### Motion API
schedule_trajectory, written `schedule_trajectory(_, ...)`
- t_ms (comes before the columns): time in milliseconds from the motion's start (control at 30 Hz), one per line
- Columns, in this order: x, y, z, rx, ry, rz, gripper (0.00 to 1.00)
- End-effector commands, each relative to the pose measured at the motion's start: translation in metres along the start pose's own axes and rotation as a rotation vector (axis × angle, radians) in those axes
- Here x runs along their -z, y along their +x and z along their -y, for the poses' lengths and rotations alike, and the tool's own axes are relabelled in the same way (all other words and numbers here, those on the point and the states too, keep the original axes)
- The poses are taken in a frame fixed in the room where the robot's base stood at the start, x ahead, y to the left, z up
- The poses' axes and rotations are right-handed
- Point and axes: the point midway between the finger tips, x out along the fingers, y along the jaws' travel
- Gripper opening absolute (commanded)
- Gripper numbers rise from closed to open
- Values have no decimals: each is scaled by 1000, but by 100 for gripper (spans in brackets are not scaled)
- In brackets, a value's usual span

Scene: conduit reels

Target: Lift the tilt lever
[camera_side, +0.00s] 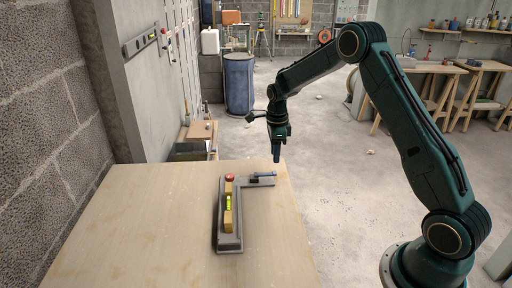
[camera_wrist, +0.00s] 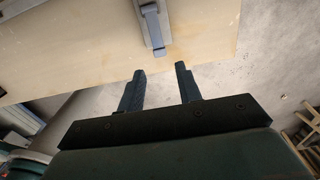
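The tilt lever (camera_side: 264,174) is a small blue-grey bar lying low on a short grey arm at the right of the grey fixture (camera_side: 228,242) on the wooden table. The lever also shows at the top of the wrist view (camera_wrist: 153,27), on its grey base. My gripper (camera_side: 276,158) points down above the table's far right edge, beyond the lever's right end and higher than it. In the wrist view my gripper (camera_wrist: 160,70) has its two fingers wide apart with nothing between them, and the lever lies ahead of the gap without touching.
The fixture also carries a yellow block with a green vial (camera_side: 228,203) and a red knob (camera_side: 230,177). The wooden table (camera_side: 130,230) is otherwise bare. A concrete wall stands at the left. A blue barrel (camera_side: 239,85) and workbenches stand farther back.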

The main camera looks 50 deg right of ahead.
Motion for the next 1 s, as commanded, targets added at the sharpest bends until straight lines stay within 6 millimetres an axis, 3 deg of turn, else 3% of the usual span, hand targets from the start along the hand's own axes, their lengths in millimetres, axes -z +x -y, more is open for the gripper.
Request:
schedule_trajectory(700,0,57,-1,-1,-1,-1,35)
schedule_trajectory(1000,0,70,0,0,-1,0,35)
